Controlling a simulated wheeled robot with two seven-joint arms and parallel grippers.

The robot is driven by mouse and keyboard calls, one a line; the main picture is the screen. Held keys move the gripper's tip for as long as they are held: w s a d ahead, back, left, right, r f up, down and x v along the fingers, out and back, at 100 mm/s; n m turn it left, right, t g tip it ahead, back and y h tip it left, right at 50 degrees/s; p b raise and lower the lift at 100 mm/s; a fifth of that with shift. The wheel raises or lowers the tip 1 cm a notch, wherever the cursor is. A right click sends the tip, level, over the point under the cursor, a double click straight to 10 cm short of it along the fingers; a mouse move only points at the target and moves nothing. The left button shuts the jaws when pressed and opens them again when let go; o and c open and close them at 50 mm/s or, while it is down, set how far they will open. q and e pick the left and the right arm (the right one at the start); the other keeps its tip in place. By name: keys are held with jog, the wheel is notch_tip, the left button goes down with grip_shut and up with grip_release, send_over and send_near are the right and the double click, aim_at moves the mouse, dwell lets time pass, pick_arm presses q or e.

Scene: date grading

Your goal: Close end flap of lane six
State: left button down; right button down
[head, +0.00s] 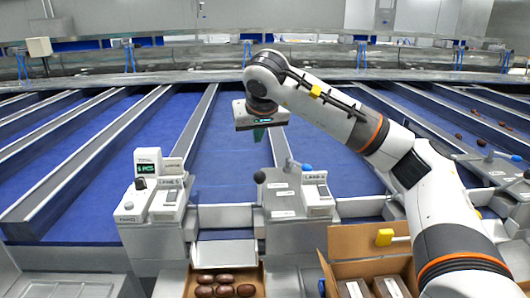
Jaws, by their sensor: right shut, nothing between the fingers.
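Blue sorting lanes run away from me, split by grey rails. A grey control post (283,207) stands at the end of the middle divider, with a black ball knob (259,177) at its left and a blue knob (307,168) at its back right. Its small sign appears to read a lane name, too small to read surely. A grey end wall (224,217) crosses the lane left of this post; I cannot tell whether it is a flap. My right gripper (259,136) is shut and empty, pointing down above that lane, beyond the black knob. My left gripper is not in view.
A second post (153,217) with a green display stands at the left. A carton of dark dates (262,283) sits below the middle lane's chute (225,253). An open carton (350,240) with packs stands at the lower right, beside my right arm.

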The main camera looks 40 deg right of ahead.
jog(key=shift+w+f, duration=0.15)
jog(key=shift+f, duration=0.1)
jog(key=f+p, duration=0.1)
jog(key=f, duration=0.1)
jog(key=w+f+p, duration=0.1)
jog(key=f, duration=0.2)
jog(key=d+f+p, duration=0.1)
jog(key=f, duration=0.2)
jog(key=shift+w+f+p, duration=0.1)
jog(key=shift+w+p, duration=0.2)
jog(key=shift+s+f, duration=0.15)
jog(key=shift+s, duration=0.1)
jog(key=shift+a, duration=0.1)
jog(key=shift+w, duration=0.1)
jog(key=shift+f, duration=0.1)
